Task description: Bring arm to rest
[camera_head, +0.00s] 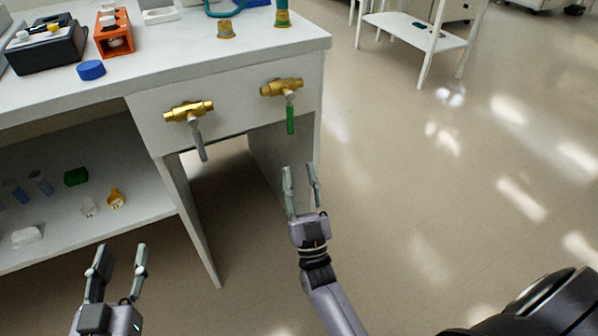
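My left gripper (118,262) is at the bottom left, in front of the low shelf. Its two fingers stand apart with nothing between them. My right gripper (301,178) is near the middle of the picture, below the valve with the green handle (290,120). Its fingers are also apart and empty. I see no contact between either gripper and the bench.
A white bench (230,62) fills the upper left. Its front panel carries two brass valves (188,110) with hanging handles. An orange rack (114,38) and a blue cap (91,70) are on top. Small items lie on the lower shelf (140,195). Open floor (430,200) extends right.

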